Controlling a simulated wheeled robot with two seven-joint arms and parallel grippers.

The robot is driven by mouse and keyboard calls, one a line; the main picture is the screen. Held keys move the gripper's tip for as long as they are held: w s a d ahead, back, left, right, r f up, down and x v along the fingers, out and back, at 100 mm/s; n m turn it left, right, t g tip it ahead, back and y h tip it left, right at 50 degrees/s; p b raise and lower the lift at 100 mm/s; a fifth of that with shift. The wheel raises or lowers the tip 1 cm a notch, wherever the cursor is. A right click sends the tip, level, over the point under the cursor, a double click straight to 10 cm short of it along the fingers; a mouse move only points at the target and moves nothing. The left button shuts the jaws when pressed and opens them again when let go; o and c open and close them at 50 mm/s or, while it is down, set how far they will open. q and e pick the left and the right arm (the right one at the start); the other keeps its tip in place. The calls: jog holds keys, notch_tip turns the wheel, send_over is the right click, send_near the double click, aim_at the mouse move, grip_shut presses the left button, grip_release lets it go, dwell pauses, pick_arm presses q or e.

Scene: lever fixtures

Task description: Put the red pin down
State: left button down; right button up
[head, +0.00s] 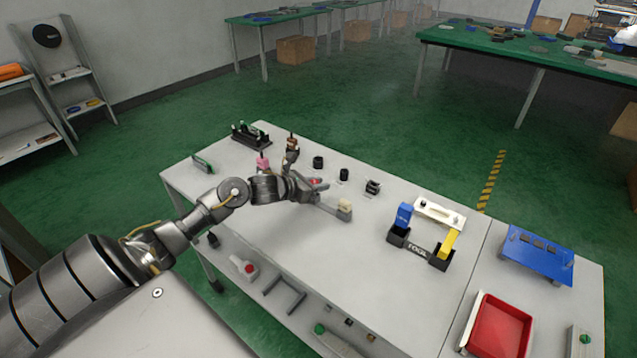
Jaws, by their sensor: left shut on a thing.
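My left gripper (314,184) reaches in from the left, low over the grey table (400,300). It is shut on a small red piece, the red pin (316,181), which shows at its fingertips. Most of the pin is hidden by the fingers. I cannot tell whether the pin touches the table. A grey lever fixture with a beige knob (345,206) is just right of the gripper. My right gripper is not in view.
A pink-topped piece (262,162) and a brown-topped piece (292,142) stand behind my wrist. Several black pieces (343,175) stand beyond the gripper. A black holder with blue and yellow parts (420,245), a blue plate (537,255) and a red tray (500,328) are to the right.

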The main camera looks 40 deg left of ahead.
pick_arm(q)
jog(key=shift+f+b, duration=0.2)
jog(key=shift+b, duration=0.1)
jog(key=c, duration=1.6)
grip_release()
jog(key=o, duration=0.4)
jog(key=shift+r, duration=0.1)
jog(key=shift+r+p, duration=0.25)
jog(key=shift+p, duration=0.15)
jog(key=b+v, duration=0.2)
jog(key=v, duration=1)
jog(key=shift+w+f, duration=0.1)
